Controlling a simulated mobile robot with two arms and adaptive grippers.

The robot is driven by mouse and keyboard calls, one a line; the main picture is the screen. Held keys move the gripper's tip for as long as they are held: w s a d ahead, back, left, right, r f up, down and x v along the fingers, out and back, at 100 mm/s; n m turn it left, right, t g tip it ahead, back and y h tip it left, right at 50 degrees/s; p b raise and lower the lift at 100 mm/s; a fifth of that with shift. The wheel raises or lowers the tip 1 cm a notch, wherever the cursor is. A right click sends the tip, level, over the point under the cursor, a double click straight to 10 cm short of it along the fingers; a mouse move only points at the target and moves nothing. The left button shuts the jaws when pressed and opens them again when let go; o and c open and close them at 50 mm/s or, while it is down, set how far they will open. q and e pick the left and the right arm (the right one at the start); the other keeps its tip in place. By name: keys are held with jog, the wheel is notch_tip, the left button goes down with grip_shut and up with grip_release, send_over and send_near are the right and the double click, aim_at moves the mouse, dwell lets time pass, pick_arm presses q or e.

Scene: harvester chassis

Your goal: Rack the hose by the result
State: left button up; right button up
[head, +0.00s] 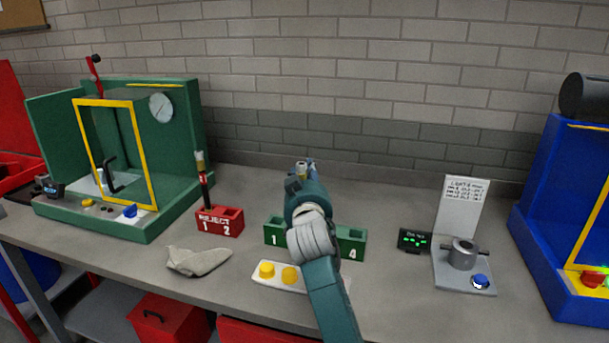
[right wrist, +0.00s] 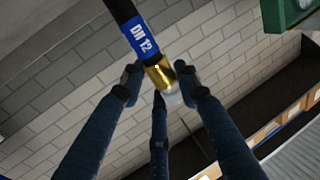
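My right gripper (head: 303,172) is above the green numbered rack (head: 351,241), whose end slots read 1 and 4; its middle is hidden by my arm. In the right wrist view its fingers (right wrist: 158,85) close around the brass end (right wrist: 159,74) of a black hose with a blue DN 12 label (right wrist: 141,36). The hose's other end is out of that view, and I cannot tell whether it is in a slot. Another hose (head: 202,180) with a red band stands in slot 1 of the red REJECT rack (head: 220,224). My left gripper is not in view.
A green test cabinet (head: 172,199) with a yellow-framed door and gauge stands left. A grey cloth (head: 197,260) and a plate with yellow buttons (head: 266,270) lie in front. Right are a small green-lit display (head: 414,240), a LIGHTS card (head: 462,205) and a blue cabinet (head: 540,200).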

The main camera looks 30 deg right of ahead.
jog(key=o, duration=0.5)
jog(key=shift+f, duration=0.15)
jog(key=shift+c, duration=0.2)
jog(key=v, duration=1.2)
jog(key=shift+f, duration=0.1)
